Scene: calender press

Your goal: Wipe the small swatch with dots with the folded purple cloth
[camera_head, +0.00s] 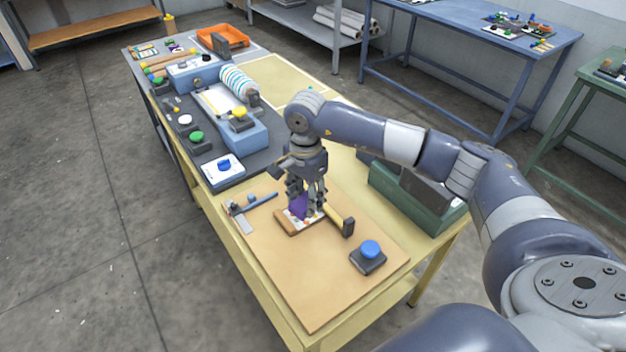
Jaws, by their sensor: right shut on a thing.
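My right gripper (305,205) comes in from the right and points down over the near board on the table. It is shut on the folded purple cloth (298,206), a small piece of which shows between the fingers. The small swatch with dots (291,217) lies under the cloth on a small wooden block. The fingers and cloth hide much of it. The cloth appears to be at the swatch, but I cannot tell whether it presses on it. My left gripper is out of view.
A square tool (240,218) lies at left. The board's front (310,290) is clear.

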